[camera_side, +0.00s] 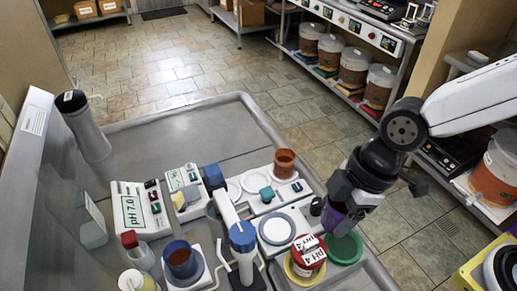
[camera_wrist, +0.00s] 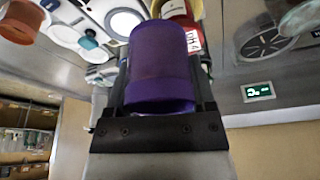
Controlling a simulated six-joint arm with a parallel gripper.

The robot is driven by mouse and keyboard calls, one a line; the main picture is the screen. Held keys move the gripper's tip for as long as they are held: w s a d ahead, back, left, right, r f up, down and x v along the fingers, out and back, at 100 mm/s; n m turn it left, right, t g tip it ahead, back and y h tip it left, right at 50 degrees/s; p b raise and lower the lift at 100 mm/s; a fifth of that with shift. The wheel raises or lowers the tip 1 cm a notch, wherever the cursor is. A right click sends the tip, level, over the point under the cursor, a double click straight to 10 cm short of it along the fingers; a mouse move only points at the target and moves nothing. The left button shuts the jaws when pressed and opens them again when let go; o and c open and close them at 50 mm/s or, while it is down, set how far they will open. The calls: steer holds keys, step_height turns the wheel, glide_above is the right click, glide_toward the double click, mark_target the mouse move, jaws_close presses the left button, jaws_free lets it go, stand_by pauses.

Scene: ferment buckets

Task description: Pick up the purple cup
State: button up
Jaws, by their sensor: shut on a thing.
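The purple cup (camera_wrist: 160,68) fills the middle of the wrist view, between the two fingers of my gripper (camera_wrist: 161,100). My gripper is shut on it. In the side view, my gripper (camera_side: 338,208) is at the right part of the bench, and only a small part of the purple cup (camera_side: 332,217) shows below it. The rest is hidden by the fingers. The cup is just behind a green round lid (camera_side: 345,249). I cannot tell whether it touches the bench.
A yellow and red pH 4 container (camera_side: 306,262) stands left of the green lid. An orange-brown cup (camera_side: 285,163), a blue cup (camera_side: 181,261), a blue-and-white stand (camera_side: 242,236) and a pH meter (camera_side: 137,209) crowd the bench. The back of the bench (camera_side: 190,135) is clear.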

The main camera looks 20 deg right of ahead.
steer(key=shift+s+d+r, duration=0.4)
steer(key=shift+s+d, duration=0.05)
steer(key=shift+s, duration=0.25)
steer(key=shift+s+d+r, duration=0.35)
steer(key=shift+s+d, duration=0.1)
steer(key=shift+s, duration=0.25)
steer(key=shift+d+f+n, duration=0.1)
steer(key=shift+n, duration=0.2)
steer(key=shift+w+d+f+n+g, duration=0.25)
steer(key=shift+f+n+g, duration=0.2)
steer(key=shift+n, duration=0.75)
steer(key=shift+w+d+f+n+g, duration=0.3)
steer(key=shift+f+n, duration=0.2)
steer(key=shift+n, duration=0.7)
steer(key=shift+w+d+f+n+g, duration=0.2)
steer(key=shift+f+n+g, duration=0.3)
steer(key=shift+n, duration=0.7)
steer(key=shift+f, duration=2.25)
steer(key=shift+f, duration=0.1)
